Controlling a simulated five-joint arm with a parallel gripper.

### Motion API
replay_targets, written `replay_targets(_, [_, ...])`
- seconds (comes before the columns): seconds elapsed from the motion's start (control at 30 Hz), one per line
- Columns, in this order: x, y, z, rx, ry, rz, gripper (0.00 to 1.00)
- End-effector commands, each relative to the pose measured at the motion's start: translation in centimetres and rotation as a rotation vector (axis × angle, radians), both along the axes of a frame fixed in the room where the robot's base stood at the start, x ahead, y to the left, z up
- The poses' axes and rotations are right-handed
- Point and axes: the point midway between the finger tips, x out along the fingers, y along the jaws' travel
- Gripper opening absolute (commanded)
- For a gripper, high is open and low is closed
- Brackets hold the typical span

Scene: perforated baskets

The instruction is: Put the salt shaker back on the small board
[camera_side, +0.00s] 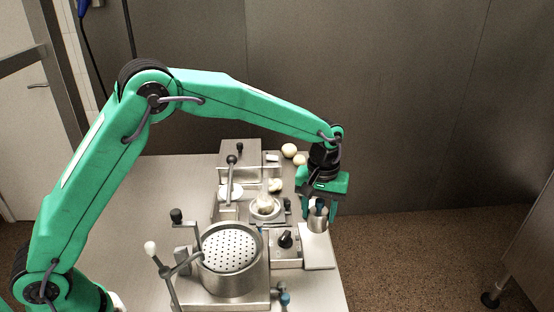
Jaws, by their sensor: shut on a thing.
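The salt shaker (317,224) looks like a small metal cylinder with a darker bluish top. My gripper (321,207) points down and is shut on it, with a green finger on either side of its upper part. The small board (319,258) is a pale flat square at the right edge of the table. The shaker appears over the board's far edge and looks upright. I cannot tell whether its base touches the board or hangs just above it.
A perforated metal basket (229,250) stands left of the board. A small metal box with a dark knob (285,240) sits between them. A metal bowl (264,208) and pale round items (289,150) lie farther back. The table's left part (150,210) is clear.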

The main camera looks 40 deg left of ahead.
Motion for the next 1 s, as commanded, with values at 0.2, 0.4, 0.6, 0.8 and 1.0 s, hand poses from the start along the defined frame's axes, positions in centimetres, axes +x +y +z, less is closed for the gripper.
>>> replay_targets(0.2, [0.0, 0.0, -1.9, 0.000, 0.000, 0.000, 0.20])
replay_targets(0.4, [0.0, 0.0, -3.4, 0.000, 0.000, 0.000, 0.20])
replay_targets(0.6, [0.0, 0.0, -4.3, 0.000, 0.000, 0.000, 0.20])
replay_targets(0.8, [0.0, 0.0, -4.5, 0.000, -0.001, 0.000, 0.20])
replay_targets(1.0, [0.0, 0.0, -4.5, 0.000, -0.001, 0.000, 0.20])
